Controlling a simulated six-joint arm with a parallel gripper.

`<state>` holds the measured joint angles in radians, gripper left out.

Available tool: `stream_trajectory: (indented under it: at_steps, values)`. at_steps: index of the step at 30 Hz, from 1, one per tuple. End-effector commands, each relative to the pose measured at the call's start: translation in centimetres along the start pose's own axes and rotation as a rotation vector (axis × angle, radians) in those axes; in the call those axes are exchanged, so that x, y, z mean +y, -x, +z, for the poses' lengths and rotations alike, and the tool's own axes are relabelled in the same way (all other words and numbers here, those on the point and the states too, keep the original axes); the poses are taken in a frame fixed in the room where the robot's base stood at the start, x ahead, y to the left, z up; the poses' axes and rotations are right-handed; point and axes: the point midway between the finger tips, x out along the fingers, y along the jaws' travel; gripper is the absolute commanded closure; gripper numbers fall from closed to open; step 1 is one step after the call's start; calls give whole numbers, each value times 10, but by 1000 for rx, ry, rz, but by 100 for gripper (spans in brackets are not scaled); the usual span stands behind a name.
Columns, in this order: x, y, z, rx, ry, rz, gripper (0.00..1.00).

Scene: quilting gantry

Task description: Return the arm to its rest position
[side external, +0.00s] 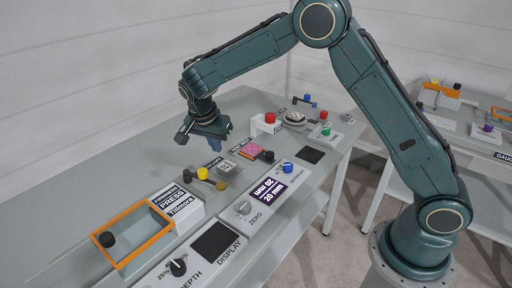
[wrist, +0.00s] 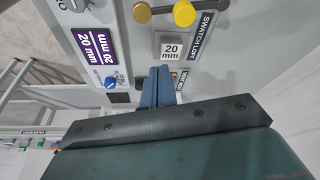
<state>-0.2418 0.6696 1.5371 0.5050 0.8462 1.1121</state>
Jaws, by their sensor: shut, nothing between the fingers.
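My gripper (side external: 214,147) hangs above the grey bench in the side view, pointing down, near the swatch blocks. In the wrist view my gripper (wrist: 159,70) has its two blue fingers together with nothing between them. The arm is raised and bent, reaching from its base at the right over the bench. The fingers look apart from everything on the bench, though the exact height is hard to tell.
An orange-rimmed tray (side external: 166,219) sits front left. A red button (side external: 269,118) stands behind. A second bench (side external: 474,145) is at right.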

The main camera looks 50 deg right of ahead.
Motion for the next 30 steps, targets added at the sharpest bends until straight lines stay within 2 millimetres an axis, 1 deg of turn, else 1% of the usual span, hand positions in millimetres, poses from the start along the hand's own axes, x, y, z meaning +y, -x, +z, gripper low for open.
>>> stream_trajectory:
  at_steps: [1, 5, 11, 15, 21, 30]
  values:
    - [4, 8, -4, -4, 13, -10, 100]
    - [17, 30, -12, -18, 72, -36, 100]
    - [47, 69, -25, -37, 189, -87, 100]
    - [70, 93, -33, -46, 272, -126, 100]
    - [107, 124, -39, -50, 394, -182, 100]
    - [166, 158, -40, -37, 580, -269, 100]
